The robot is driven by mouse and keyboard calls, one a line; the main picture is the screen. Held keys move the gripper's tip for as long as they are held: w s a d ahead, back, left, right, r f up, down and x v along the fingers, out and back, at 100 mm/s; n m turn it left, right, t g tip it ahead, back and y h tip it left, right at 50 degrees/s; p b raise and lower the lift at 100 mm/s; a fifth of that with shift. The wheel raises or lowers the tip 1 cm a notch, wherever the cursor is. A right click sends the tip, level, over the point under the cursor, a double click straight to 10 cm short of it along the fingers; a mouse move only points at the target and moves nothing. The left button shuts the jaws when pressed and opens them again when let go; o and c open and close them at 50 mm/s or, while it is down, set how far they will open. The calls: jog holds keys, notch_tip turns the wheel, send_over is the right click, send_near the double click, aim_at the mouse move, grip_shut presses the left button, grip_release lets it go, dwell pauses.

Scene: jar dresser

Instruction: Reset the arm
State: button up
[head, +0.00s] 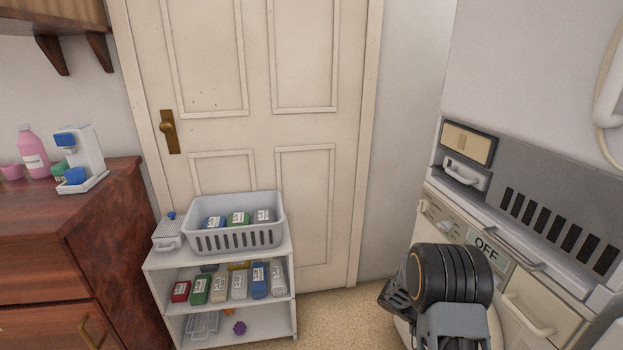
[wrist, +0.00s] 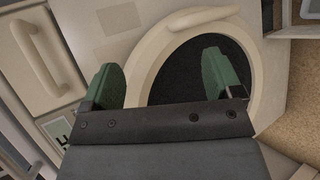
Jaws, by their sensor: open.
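My gripper (wrist: 160,82) shows in the wrist view with its two green fingers spread wide apart. Nothing is held between them. Beyond the fingers is the round dark door of a white front-loading machine (wrist: 256,62), partly covered by the gripper's dark body. I cannot tell the exact gap between fingertips and door. In the head view, my folded arm with its black ribbed joint is at the lower right, in front of the machine (head: 438,215), which has an "OFF" panel. The fingers cannot be made out there.
A white shelf cart (head: 158,263) bears a grey basket (head: 240,240) of small packages. A dark wooden dresser (head: 95,218) stands at left with a pink bottle (head: 33,152) and a white dispenser (head: 88,155). A closed door (head: 255,120) is behind. Speckled floor (head: 340,320) is clear between cart and machine.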

jog(key=s+a+r+n+t+y+p, duration=0.1)
jog(key=a+r+p, duration=0.5)
jog(key=r, duration=0.7)
jog(key=s+a+r+n+t+y+p, duration=0.1)
jog(key=s+a+r+t+y+p, duration=0.3)
jog(key=r, duration=0.9)
jog(key=s+a+r+n+t+y+p, duration=0.1)
jog(key=s+a+r+t+y+p, duration=0.2)
jog(key=s+a+r+y+p, duration=0.3)
jog(key=a+r+p, duration=0.3)
jog(key=r, duration=0.4)
jog(key=shift+s+r, duration=0.15)
jog(key=shift+s, duration=0.2)
jog(key=shift+s+a+r+t+y, duration=0.1)
jog(key=shift+a+r+t+y, duration=0.1)
jog(key=shift+a+t+y, duration=0.1)
jog(key=shift+c, duration=0.2)
